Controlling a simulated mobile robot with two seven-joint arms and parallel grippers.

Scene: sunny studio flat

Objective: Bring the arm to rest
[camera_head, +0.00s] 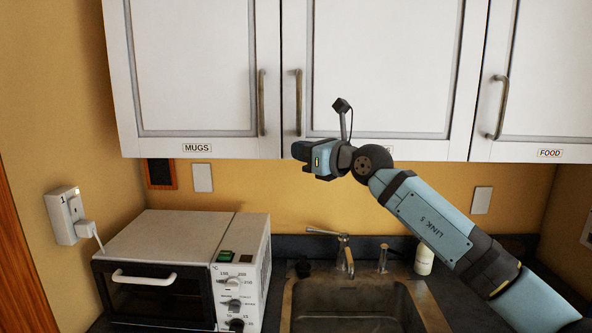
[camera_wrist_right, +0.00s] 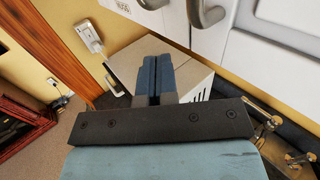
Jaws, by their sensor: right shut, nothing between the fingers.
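My right arm comes in from the lower right in the head view and reaches up and left over the sink. My right gripper (camera_head: 304,158) is in front of the lower edge of the white wall cabinets (camera_head: 380,60), above and to the right of the toaster oven. In the right wrist view my right gripper (camera_wrist_right: 155,75) has its two blue fingers together, with nothing between them. The fingers point toward the top of the toaster oven (camera_wrist_right: 190,75) and the wall. My left gripper is not in view.
The toaster oven (camera_head: 165,240) stands on the dark counter at the left. The sink (camera_head: 355,305) with its tap (camera_head: 344,252) is below my arm. A white bottle (camera_head: 424,258) stands behind the sink. Cabinet handles (camera_head: 298,100) stick out near the gripper. A socket (camera_head: 65,215) is on the left wall.

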